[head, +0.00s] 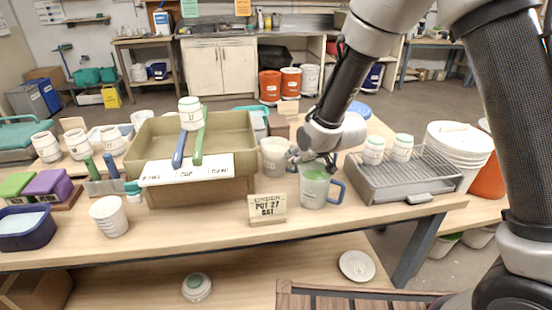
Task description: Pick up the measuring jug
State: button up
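The measuring jug (312,194) stands upright on the wooden table near its front edge. It is a pale, see-through jug with a blue handle on its right side and green contents. My gripper (313,165) is right at the jug's top, reaching down from above right. Its dark fingers look spread to either side of the rim. The picture is too small to show whether they touch the jug or how far they are closed.
A white cup (274,157) stands close behind left of the jug. A small order sign (267,207) is in front left. A grey rack tray (400,184) with two lidded jars is to the right. A large olive tub (158,130) stands left.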

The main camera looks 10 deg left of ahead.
grip_shut()
jog(key=shift+r, duration=0.15)
